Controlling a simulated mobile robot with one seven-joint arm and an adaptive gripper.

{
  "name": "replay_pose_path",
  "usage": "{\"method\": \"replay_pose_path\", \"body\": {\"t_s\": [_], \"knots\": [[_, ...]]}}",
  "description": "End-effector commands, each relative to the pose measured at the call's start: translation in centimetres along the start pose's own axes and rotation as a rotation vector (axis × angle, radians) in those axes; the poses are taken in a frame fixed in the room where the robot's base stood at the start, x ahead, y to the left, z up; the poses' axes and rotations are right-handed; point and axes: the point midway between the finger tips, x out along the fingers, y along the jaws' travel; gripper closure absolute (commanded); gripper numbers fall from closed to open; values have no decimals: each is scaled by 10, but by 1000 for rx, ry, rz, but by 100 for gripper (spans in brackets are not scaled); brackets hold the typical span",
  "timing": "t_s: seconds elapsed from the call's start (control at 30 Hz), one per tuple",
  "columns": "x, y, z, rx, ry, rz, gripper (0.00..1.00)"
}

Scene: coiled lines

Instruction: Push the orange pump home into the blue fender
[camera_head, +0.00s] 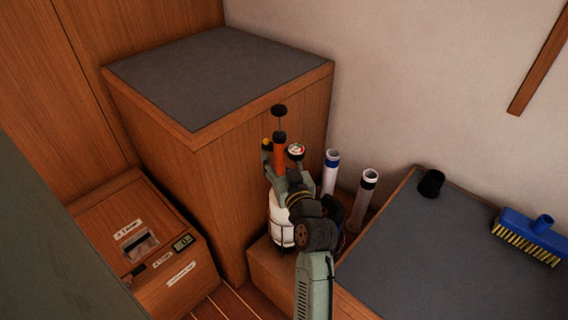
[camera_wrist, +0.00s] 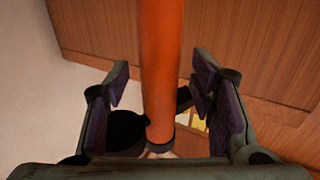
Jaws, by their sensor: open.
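The orange pump (camera_head: 280,155) stands upright in the head view, with a thin rod and a black knob on top. In the wrist view the orange tube (camera_wrist: 160,70) runs between my gripper's two fingers (camera_wrist: 160,85). A gap shows on each side, so my gripper is open around it and not clamped. The tube's lower end has a dark collar above a pale, partly hidden part. In the head view my gripper (camera_head: 281,172) is low on the pump. A dark blue patch (camera_head: 345,205) shows beside my wrist; I cannot tell if it is the blue fender. My arm hides the pump's foot.
A white rounded body (camera_head: 281,218) stands behind my arm. A grey-topped cabinet (camera_head: 215,75) rises behind left. A black cup (camera_head: 431,183) and blue brush (camera_head: 530,233) are on the right bench.

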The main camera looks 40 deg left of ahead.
Motion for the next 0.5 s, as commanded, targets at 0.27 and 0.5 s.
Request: {"method": "replay_pose_path", "body": {"t_s": [0.27, 0.5], "knots": [[3, 0, 0, 0, 0, 1, 50], [3, 0, 0, 0, 0, 1, 62]]}}
